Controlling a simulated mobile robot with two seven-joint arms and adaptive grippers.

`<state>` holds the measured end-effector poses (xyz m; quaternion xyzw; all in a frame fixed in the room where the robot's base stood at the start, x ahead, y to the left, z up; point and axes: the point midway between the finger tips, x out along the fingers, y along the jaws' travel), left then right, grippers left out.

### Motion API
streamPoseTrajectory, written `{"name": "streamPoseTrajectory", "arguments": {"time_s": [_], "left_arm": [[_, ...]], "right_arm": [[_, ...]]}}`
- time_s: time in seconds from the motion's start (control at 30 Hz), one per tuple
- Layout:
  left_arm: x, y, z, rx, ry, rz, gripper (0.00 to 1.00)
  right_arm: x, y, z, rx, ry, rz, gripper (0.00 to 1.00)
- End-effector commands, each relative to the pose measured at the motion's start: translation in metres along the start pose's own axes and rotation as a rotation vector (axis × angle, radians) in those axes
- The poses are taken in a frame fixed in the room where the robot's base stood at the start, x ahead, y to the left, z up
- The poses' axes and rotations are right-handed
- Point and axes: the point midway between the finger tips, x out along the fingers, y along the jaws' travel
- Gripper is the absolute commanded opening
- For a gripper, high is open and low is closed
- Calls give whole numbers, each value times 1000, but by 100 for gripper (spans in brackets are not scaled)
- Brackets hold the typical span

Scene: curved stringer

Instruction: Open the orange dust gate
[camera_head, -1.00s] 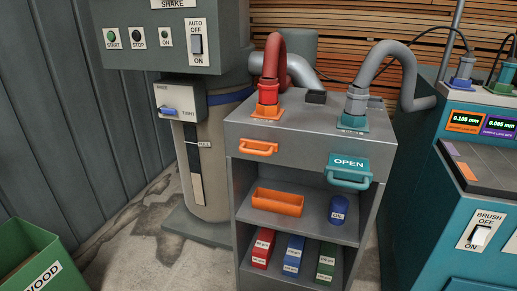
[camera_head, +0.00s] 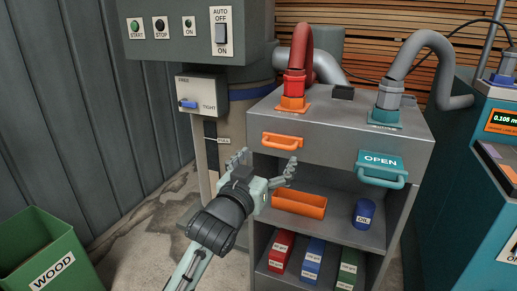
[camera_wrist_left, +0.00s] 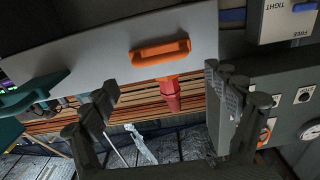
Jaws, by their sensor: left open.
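The orange dust gate handle (camera_head: 282,141) sits on the front face of the grey cabinet (camera_head: 330,145), below the orange fitting (camera_head: 292,104) of the red pipe (camera_head: 297,62). My left gripper (camera_head: 265,163) is open and empty, in front of and a little below the orange handle, apart from it. In the left wrist view the orange handle (camera_wrist_left: 160,52) shows above and between the spread fingers (camera_wrist_left: 165,105). A teal handle marked OPEN (camera_head: 380,168) is on the same cabinet face to the right. My right gripper is not in view.
An orange tray (camera_head: 299,203) and a blue oil can (camera_head: 364,213) stand on the shelf below. Coloured boxes (camera_head: 312,260) fill the lower shelf. A machine with switches (camera_head: 190,45) stands at the left. A green WOOD bin (camera_head: 45,255) is at bottom left.

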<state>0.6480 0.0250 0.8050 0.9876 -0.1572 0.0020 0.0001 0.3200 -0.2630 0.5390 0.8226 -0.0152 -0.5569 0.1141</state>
Motion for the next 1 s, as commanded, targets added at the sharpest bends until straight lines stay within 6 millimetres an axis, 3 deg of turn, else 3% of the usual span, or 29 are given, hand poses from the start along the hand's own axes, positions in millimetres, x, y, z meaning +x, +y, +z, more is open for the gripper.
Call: {"name": "streamPoseTrajectory", "arguments": {"time_s": [0.43, 0.83, 1.0], "left_arm": [[64, 0, 1, 0, -2, -1, 88], [74, -1, 2, -1, -4, -2, 88], [74, -1, 2, -1, -4, -2, 68]], "right_arm": [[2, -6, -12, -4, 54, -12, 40], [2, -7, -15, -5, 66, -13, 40], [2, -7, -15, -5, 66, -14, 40]]}}
